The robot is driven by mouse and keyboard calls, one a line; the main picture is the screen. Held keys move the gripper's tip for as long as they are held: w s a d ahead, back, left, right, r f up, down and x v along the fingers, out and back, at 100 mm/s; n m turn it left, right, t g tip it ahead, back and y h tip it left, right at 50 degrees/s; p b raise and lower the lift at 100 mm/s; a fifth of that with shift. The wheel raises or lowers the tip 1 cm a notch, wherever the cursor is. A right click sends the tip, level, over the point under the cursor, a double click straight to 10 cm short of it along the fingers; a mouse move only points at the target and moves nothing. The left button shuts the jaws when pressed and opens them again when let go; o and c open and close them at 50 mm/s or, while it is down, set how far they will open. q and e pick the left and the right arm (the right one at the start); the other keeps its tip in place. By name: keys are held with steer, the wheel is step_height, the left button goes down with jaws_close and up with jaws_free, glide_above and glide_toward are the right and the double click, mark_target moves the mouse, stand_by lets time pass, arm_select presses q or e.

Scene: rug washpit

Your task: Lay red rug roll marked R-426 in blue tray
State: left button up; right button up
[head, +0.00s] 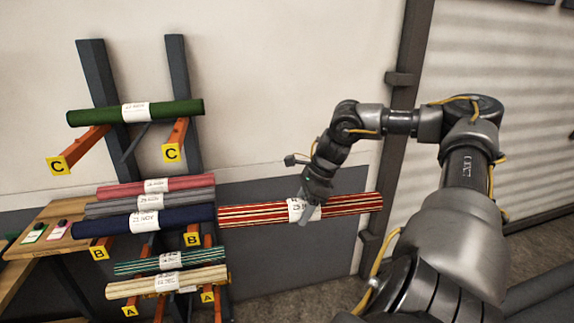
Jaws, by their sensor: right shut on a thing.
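A red rug roll with cream stripes (255,215) is held level in the air, right of the rack. My right gripper (306,208) is shut on it near its middle, over a white label. The label's writing is partly covered and too small to read, so I cannot tell its mark. The roll's left end is close to the navy roll's right end; I cannot tell whether they touch. No blue tray is in view. My left gripper is not in view.
A rack holds a green roll (175,110) on arms marked C. Pink (195,182), grey (105,208) and navy (190,219) rolls lie on arms marked B. Teal striped (200,258) and cream striped (205,278) rolls lie on arms A. A wooden table (40,222) with cards stands left.

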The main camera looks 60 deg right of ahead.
steer(key=w+a+f+n+g+y+b, duration=0.1)
steer(key=w+a+f+n+b, duration=0.15)
steer(key=a+f, duration=0.8)
steer(key=w+a+f+n+g+b, duration=0.1)
steer(key=a+f+n, duration=0.2)
steer(key=a+f, duration=0.7)
steer(key=a+r+n+g+b, duration=0.2)
steer(key=a+n, duration=0.5)
steer(key=a, duration=1.4)
steer(key=w+a+r+n+g+b, duration=0.2)
steer(key=w+a+r+n, duration=0.1)
steer(key=a, duration=0.4)
steer(key=shift+r+n+h+b, duration=0.3)
steer(key=shift+r+n, duration=0.35)
steer(key=shift+r, duration=0.25)
